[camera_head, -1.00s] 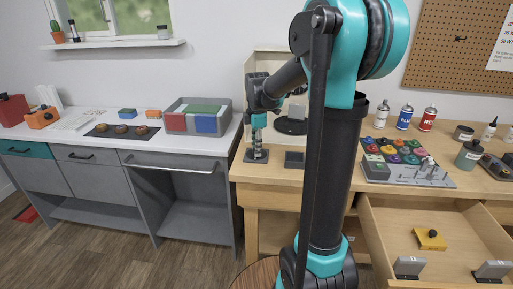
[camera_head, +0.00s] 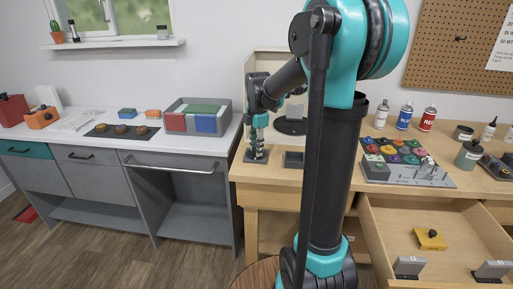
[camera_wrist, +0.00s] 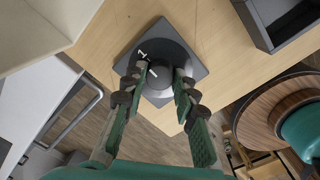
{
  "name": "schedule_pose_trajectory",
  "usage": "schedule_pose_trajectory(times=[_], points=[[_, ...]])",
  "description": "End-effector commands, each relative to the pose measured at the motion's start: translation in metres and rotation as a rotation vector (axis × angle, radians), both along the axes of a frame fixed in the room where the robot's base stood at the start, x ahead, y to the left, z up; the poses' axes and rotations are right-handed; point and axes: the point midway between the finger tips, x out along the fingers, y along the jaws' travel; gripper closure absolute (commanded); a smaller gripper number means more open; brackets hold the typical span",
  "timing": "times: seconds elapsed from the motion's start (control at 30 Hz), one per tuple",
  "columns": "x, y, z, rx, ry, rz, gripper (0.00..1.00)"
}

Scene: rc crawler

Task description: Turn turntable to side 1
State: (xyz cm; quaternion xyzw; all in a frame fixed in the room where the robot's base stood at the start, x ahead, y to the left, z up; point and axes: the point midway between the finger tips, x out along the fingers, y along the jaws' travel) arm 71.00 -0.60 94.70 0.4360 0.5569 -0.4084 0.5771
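A dark dial on a square base (camera_wrist: 197,70) stands at the front left of the wooden bench; the base also shows in the head view (camera_head: 255,157). White marks, one like a "1", lie on the dial's upper left in the wrist view. A narrow raised part (camera_wrist: 160,76) is in its middle. My gripper (camera_wrist: 162,72) points down at the dial, with its two green fingers apart on either side of this middle part. I cannot tell whether they touch it. The dark round turntable (camera_head: 290,126) sits behind in a pale booth, partly hidden by my arm.
A dark open tray (camera_head: 294,159) is right of the dial. A block of coloured knobs (camera_head: 400,175) and spray cans (camera_head: 428,118) stand farther right. An open drawer (camera_head: 450,215) juts out at the front right. The grey counter is at left.

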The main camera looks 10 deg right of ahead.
Motion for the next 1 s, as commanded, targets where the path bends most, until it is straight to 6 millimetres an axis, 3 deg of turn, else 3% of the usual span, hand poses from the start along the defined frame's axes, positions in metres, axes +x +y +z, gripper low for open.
schedule_pose_trajectory(times=[0.03, 0.17, 0.57, 1.0], points=[[0.0, 0.0, 0.0, -0.001, -0.001, 0.0, 0.67], [0.0, 0.0, 0.0, -0.001, 0.0, 0.0, 0.51], [0.0, 0.0, 0.006, 0.0, 0.0, -0.001, 0.51], [-0.004, -0.001, 0.086, 0.0, 0.0, -0.001, 0.51]])
